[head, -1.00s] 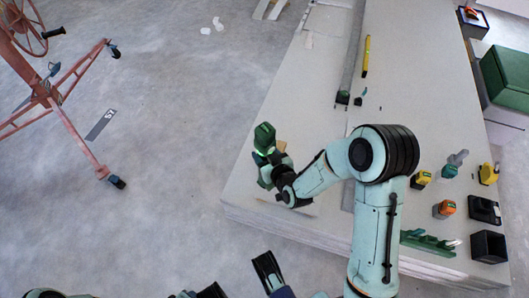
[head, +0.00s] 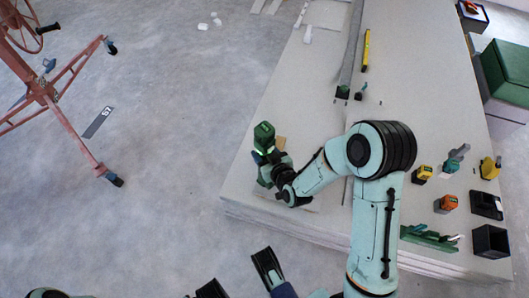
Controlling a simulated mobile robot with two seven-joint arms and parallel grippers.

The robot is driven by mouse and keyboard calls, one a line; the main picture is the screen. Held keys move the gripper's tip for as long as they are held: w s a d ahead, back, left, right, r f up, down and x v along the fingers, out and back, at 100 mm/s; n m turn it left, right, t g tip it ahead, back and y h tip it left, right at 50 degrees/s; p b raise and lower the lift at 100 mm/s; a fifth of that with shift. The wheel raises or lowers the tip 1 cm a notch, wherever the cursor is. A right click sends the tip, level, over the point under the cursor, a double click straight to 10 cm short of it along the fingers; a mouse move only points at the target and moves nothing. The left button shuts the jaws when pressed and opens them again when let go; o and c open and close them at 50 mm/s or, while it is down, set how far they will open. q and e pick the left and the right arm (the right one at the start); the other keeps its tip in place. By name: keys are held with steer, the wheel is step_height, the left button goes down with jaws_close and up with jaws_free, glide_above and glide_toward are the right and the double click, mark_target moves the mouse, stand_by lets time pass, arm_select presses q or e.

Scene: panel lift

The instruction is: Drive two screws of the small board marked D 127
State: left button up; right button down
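My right gripper (head: 272,169) is shut on a green and black screwdriver (head: 264,138), held over the near left part of the board stack, with a small green glow below its body. A small tan piece (head: 281,143) shows just beside the tool. A pale board edge (head: 302,207) shows under my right wrist. No D 127 marking can be read, and no screws can be made out; my gripper and the tool hide the spot below. My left gripper (head: 240,279) is at the bottom edge, partly cut off, with its dark fingers apart and nothing between them.
The large board stack (head: 320,110) carries a yellow level (head: 366,50), yellow and orange tools (head: 446,204), a green rack (head: 428,239) and a black box (head: 490,241) on the right. A red wheeled lift (head: 70,125) stands left.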

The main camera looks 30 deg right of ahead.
arm_select(q)
steer(key=shift+w+f+b, duration=0.15)
steer(key=shift+f+b, duration=0.7)
steer(key=shift+b, duration=0.05)
arm_select(e)
steer(key=shift+f, duration=0.75)
arm_select(q)
steer(key=shift+f, duration=0.1)
arm_select(e)
steer(key=shift+f, duration=0.25)
stand_by(2.2)
steer(key=shift+r, duration=0.1)
arm_select(q)
steer(key=shift+r+p, duration=1.6)
steer(key=shift+r, duration=0.05)
arm_select(e)
steer(key=shift+w+r, duration=0.1)
steer(key=shift+r, duration=2.3)
steer(key=shift+d, duration=0.1)
